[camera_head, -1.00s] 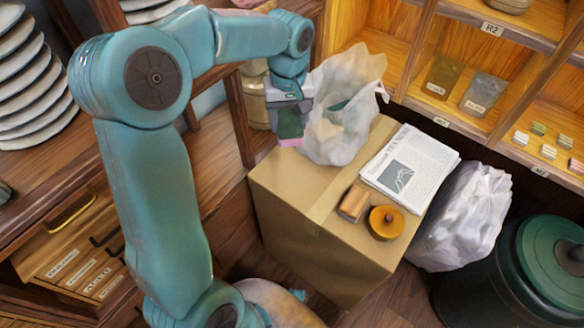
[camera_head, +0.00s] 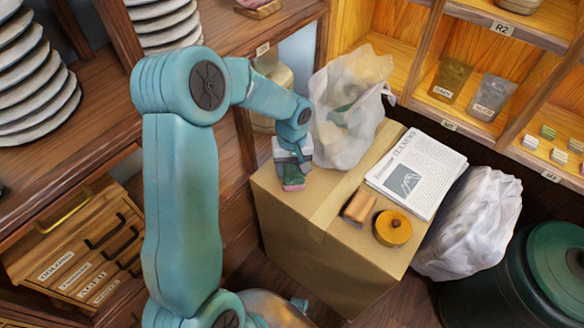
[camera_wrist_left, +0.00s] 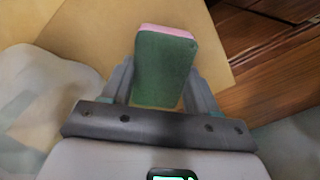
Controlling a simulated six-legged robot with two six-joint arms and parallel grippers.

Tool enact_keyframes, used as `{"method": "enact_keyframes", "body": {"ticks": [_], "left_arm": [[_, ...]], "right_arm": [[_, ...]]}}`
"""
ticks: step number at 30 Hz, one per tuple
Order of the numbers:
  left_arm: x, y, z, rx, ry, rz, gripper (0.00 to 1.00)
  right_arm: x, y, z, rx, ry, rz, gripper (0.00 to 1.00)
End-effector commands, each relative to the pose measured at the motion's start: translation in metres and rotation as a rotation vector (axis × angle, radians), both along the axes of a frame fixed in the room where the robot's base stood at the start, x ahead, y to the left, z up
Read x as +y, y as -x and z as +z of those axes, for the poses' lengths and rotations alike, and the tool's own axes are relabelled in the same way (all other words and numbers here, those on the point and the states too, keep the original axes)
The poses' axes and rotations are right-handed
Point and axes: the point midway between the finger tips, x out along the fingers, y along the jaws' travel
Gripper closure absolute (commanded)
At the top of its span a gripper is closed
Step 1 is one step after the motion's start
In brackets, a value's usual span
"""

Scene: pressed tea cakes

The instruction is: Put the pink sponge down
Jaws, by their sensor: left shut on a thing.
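The pink sponge (camera_head: 293,184) has a green side and a pink side. My left gripper (camera_head: 291,170) is shut on it over the left part of the cardboard box top (camera_head: 320,205), beside the white plastic bag. In the left wrist view the sponge (camera_wrist_left: 165,65) stands between the two fingers, its green face toward the camera and a pink strip at its far end. I cannot tell whether the sponge touches the box top. My right gripper is not in view.
On the box are a white plastic bag (camera_head: 349,110), a newspaper stack (camera_head: 420,170), a wooden block (camera_head: 359,206) and a round orange item (camera_head: 393,228). A filled white bag (camera_head: 468,225) and a dark green bin (camera_head: 555,265) stand right. The box's front left top is clear.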

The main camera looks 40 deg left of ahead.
Motion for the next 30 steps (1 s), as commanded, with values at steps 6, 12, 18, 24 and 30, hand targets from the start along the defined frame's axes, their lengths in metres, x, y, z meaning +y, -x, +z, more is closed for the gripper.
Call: {"method": "enact_keyframes", "body": {"ticks": [6, 12, 18, 24, 30], "left_arm": [[0.000, 0.000, -0.003, 0.000, 0.000, 0.000, 0.74], [0.000, 0.000, -0.002, 0.000, 0.000, 0.000, 0.15], [0.000, 0.000, -0.001, 0.000, 0.000, 0.000, 0.15], [0.000, -0.001, 0.019, -0.003, -0.002, 0.001, 0.15], [0.000, -0.001, 0.068, -0.005, -0.003, 0.001, 0.15]], "right_arm": [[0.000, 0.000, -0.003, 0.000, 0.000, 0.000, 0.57], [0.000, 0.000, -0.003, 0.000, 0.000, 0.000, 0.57], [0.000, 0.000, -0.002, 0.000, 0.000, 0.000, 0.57], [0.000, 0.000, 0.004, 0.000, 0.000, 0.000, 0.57], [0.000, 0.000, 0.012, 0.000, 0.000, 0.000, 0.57]]}}
